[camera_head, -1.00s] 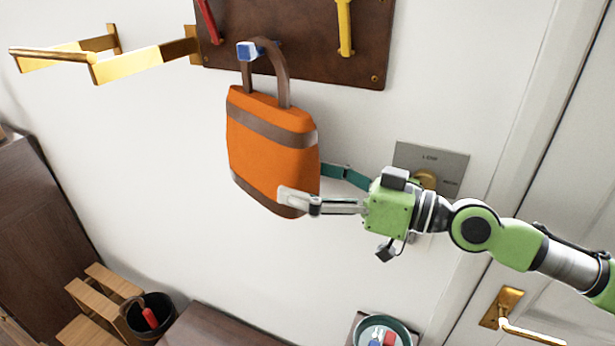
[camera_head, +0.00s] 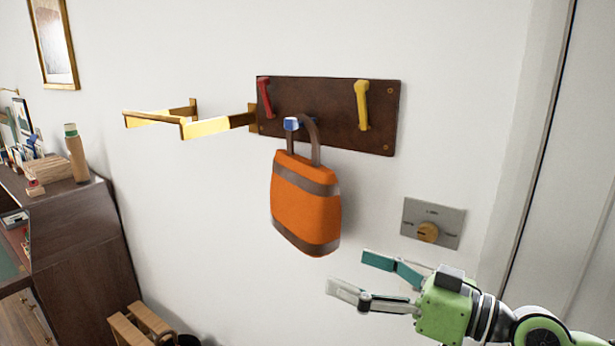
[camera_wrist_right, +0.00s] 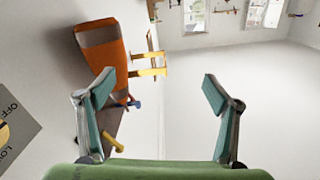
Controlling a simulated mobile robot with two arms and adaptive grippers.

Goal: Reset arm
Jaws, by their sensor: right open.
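My right gripper (camera_head: 362,274) is open and empty at the lower right of the head view, its two teal-padded fingers spread apart. It is below and to the right of an orange bag (camera_head: 306,207) with brown bands, and apart from it. The bag hangs by its brown handle on the blue peg (camera_head: 292,124) of a dark wall board (camera_head: 315,112). In the right wrist view the open fingers (camera_wrist_right: 158,92) show with nothing between them, and the bag (camera_wrist_right: 104,50) appears at the upper left, beyond the left finger. My left gripper is not in view.
Red (camera_head: 266,97) and yellow (camera_head: 362,105) pegs are on the board. A brass rail (camera_head: 215,124) juts from the wall to its left. A metal dial plate (camera_head: 433,222) is on the wall above my right gripper. A dark cabinet (camera_head: 80,240) stands at left.

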